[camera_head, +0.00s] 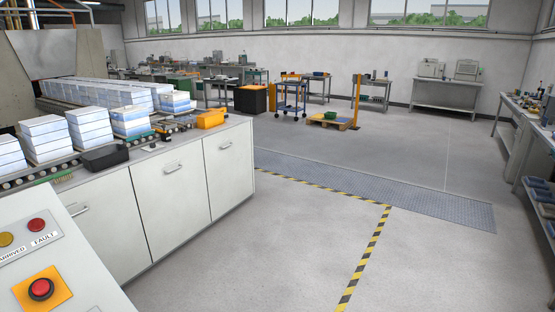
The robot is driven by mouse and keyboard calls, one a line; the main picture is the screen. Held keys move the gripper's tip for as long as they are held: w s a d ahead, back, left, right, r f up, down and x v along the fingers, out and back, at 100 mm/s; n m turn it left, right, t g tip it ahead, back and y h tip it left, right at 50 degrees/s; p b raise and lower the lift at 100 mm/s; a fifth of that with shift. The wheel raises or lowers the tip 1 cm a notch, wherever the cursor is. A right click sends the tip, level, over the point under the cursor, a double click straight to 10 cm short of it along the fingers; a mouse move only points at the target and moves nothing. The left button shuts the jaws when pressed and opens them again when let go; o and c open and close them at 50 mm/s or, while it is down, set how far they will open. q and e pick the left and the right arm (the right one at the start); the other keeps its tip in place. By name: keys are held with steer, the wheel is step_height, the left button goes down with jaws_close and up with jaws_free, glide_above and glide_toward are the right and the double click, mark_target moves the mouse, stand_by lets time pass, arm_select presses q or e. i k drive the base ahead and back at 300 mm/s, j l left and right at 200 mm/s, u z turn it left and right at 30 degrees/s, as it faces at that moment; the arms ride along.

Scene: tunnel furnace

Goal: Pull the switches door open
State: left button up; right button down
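No door marked for switches can be made out. A white cabinet counter at the left has a right door (230,175), a middle door (172,205) and a left door (108,235), each with a bar handle; all three look closed. A light control panel (75,265) fills the lower left corner. It carries a red button on an orange plate (41,289), a red lamp labelled FAULT (37,225) and a yellow lamp (6,240). Neither of my grippers is in view.
White block stacks (88,128) stand on rollers along the counter, near a black box (104,157) and an orange box (210,118). Open grey floor (300,230) lies right of the cabinets, with a striped line (367,255). A workbench (515,130) stands at the right.

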mark_target(227, 154)
steer(key=i, duration=4.2)
steer(key=i+u, duration=0.15)
steer(key=i, duration=0.35)
steer(key=i+l+u, duration=0.1)
steer(key=i, duration=0.4)
steer(key=i+l+u, duration=0.15)
steer(key=i, duration=0.35)
